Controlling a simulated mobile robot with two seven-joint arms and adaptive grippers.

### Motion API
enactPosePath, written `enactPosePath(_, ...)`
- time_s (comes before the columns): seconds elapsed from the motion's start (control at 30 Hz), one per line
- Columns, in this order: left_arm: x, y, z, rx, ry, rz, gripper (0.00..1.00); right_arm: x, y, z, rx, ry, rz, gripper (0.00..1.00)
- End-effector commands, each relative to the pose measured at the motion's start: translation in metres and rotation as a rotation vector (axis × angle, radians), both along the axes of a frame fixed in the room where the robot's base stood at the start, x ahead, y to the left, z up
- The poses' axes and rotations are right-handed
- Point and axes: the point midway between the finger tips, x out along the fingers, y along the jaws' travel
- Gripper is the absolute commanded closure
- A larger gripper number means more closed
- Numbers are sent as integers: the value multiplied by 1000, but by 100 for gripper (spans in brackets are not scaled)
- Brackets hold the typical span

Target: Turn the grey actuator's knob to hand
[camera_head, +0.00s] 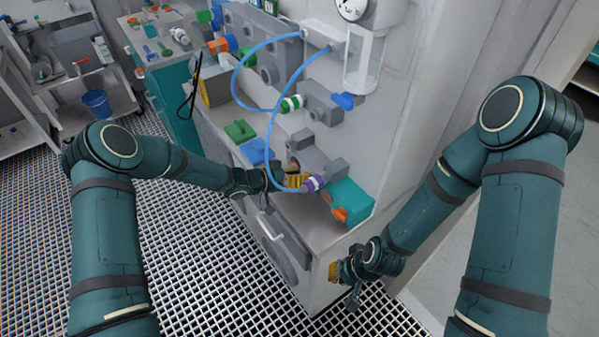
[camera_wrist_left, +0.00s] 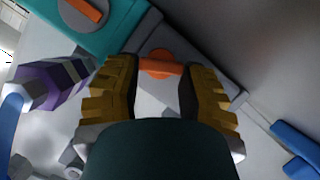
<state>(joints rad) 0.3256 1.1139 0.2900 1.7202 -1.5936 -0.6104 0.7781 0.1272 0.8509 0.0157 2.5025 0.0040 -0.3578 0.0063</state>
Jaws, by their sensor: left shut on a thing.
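The grey actuator (camera_head: 318,160) sits on the front of the apparatus, above the cabinet top. Its orange knob (camera_wrist_left: 160,65) shows as a bar between the two yellow fingers in the left wrist view. My left gripper (camera_head: 296,180) is at the actuator in the head view and mostly hides the knob there. Its fingers (camera_wrist_left: 161,75) are shut on the knob, one on each side. My right gripper (camera_head: 338,272) hangs low by the cabinet's front corner, away from the actuator; its finger opening is unclear.
A teal actuator (camera_head: 350,200) with an orange knob (camera_head: 339,214) is close to the right of the left gripper. A purple-and-white fitting (camera_head: 314,183) with a blue hose (camera_head: 268,150) is beside it. Green (camera_head: 240,131) and blue (camera_head: 255,151) blocks lie to the left.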

Motion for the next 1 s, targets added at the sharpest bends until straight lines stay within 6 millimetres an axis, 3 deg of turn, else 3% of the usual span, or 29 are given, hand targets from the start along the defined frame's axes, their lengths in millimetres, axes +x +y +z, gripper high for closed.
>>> enactPosePath(0.73, 1, -2, 0, -64, 84, -2, 94, 2, 0, 4, -1, -4, -3, 100)
enactPosePath(0.77, 1, -2, 0, -64, 84, -2, 48, 2, 0, 4, -1, -4, -3, 100)
enactPosePath(0.83, 1, -1, 0, -64, 84, -2, 24, 2, 0, 4, -1, -4, -3, 100)
enactPosePath(1.0, 1, -1, 0, -63, 84, -1, 24, 2, 0, 4, -1, -4, -3, 100)
